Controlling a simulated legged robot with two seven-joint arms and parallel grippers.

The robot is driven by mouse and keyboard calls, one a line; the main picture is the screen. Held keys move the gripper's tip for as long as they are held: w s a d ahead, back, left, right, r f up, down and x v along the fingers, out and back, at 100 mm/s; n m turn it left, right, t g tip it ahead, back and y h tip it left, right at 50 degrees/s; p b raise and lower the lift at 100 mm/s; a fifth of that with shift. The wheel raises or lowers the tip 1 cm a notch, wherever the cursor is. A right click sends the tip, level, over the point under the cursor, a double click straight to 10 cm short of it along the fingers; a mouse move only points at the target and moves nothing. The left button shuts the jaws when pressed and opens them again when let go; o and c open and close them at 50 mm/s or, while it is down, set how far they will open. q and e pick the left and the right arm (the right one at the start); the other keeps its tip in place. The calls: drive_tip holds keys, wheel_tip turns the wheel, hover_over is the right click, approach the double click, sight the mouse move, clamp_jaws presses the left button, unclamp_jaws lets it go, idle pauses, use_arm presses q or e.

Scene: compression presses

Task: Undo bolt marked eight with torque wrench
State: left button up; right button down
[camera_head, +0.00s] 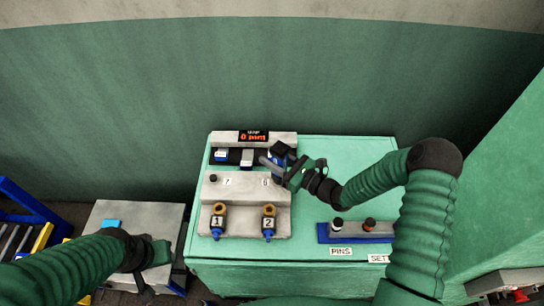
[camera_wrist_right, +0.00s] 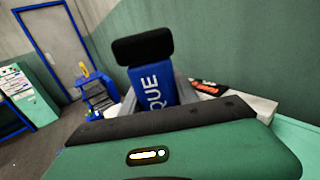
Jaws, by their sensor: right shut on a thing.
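My right gripper (camera_head: 290,172) is shut on the torque wrench (camera_head: 279,152), above the back right of the grey block (camera_head: 244,222). In the right wrist view the wrench (camera_wrist_right: 152,88) shows a blue body with the white letters "QUE" and a black end. The label that appears to read 8 (camera_head: 265,181) is just left of the gripper. The bolt by it is hidden by the gripper and wrench, so I cannot tell whether they touch. My left gripper (camera_head: 155,268) is low at the left, away from the block; its fingers are unclear.
Numbered brass-and-blue pieces 1 (camera_head: 217,220) and 2 (camera_head: 268,222) stand at the block's front. A display (camera_head: 254,136) reads zero behind it. A blue-and-grey pin holder (camera_head: 325,233) is at the right of the green bench (camera_head: 230,273). A grey cabinet (camera_head: 160,214) stands left.

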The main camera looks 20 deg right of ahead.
sight(273, 146)
drive_tip(key=shift+f+b, duration=0.3)
drive_tip(key=shift+f, duration=0.15)
idle(0.6)
drive_tip(key=shift+s+f, duration=0.15)
idle(0.6)
drive_tip(key=shift+r+p, duration=0.4)
drive_tip(key=shift+p, duration=0.95)
idle(2.3)
drive_tip(key=shift+w+r+p, duration=0.2)
drive_tip(key=shift+r+p, duration=0.7)
drive_tip(key=shift+r, duration=0.1)
drive_tip(key=shift+r+p, duration=1.95)
drive_tip(key=shift+r, duration=0.3)
